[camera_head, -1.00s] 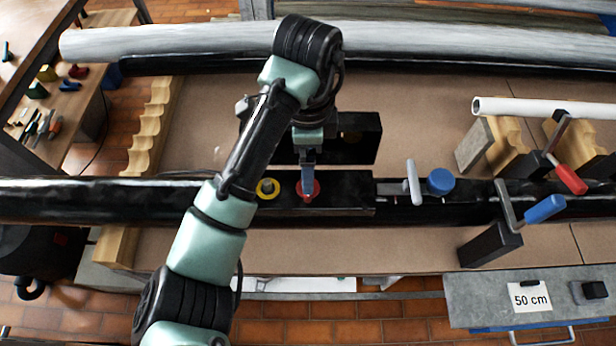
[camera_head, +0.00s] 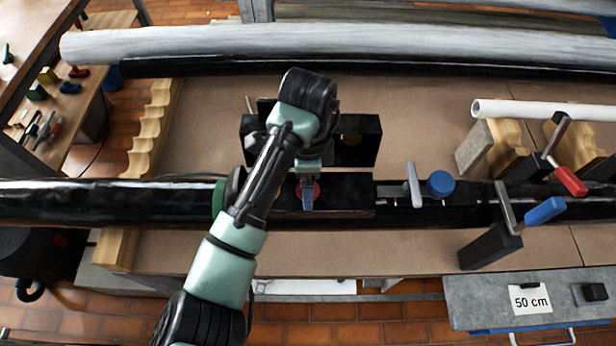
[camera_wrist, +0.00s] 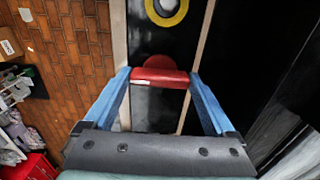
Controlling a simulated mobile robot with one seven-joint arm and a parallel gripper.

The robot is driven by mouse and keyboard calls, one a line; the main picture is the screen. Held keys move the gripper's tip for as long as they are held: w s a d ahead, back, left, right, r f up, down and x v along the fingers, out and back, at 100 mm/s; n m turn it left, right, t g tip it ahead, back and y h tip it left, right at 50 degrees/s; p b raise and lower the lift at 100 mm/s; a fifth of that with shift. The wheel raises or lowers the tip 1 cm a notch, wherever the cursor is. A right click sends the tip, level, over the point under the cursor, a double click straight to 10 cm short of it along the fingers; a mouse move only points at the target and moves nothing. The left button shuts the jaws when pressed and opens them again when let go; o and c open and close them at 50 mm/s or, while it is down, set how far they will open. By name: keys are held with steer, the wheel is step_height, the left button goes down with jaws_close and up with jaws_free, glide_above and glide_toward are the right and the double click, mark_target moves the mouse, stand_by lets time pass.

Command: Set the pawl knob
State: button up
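A red knob (camera_wrist: 160,78) with a crossbar sits on the black block (camera_head: 345,190) set along the black pipe. In the wrist view the two blue fingers of my gripper (camera_wrist: 160,88) stand at the two ends of the crossbar, with no clear gap, so my gripper appears shut on it. A pale mark shows near the bar's left end. In the head view one blue finger hides much of the red knob (camera_head: 316,189). A yellow ring knob (camera_wrist: 167,8) lies beyond it in the wrist view; my arm mostly covers it in the head view.
A blue round knob (camera_head: 440,183) and a grey lever (camera_head: 413,184) stand right of the block. A blue-handled clamp (camera_head: 544,210) and a red-handled clamp (camera_head: 570,175) are farther right. A black upright plate (camera_head: 358,140) stands just behind my gripper.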

steer(key=c, duration=0.4)
steer(key=shift+r, duration=0.1)
steer(key=n+p, duration=0.3)
steer(key=shift+d+r+n, duration=0.1)
steer(key=shift+r+n, duration=0.05)
steer(key=shift+n, duration=0.15)
steer(key=n+p, duration=0.3)
steer(key=n, duration=0.1)
steer(key=shift+n+p, duration=0.3)
steer(key=shift+p, duration=0.05)
steer(key=n+p, duration=0.3)
steer(key=n, duration=0.2)
steer(key=shift+w+n+p, duration=0.1)
steer(key=shift+n+p, duration=0.75)
steer(key=shift+n, duration=1.55)
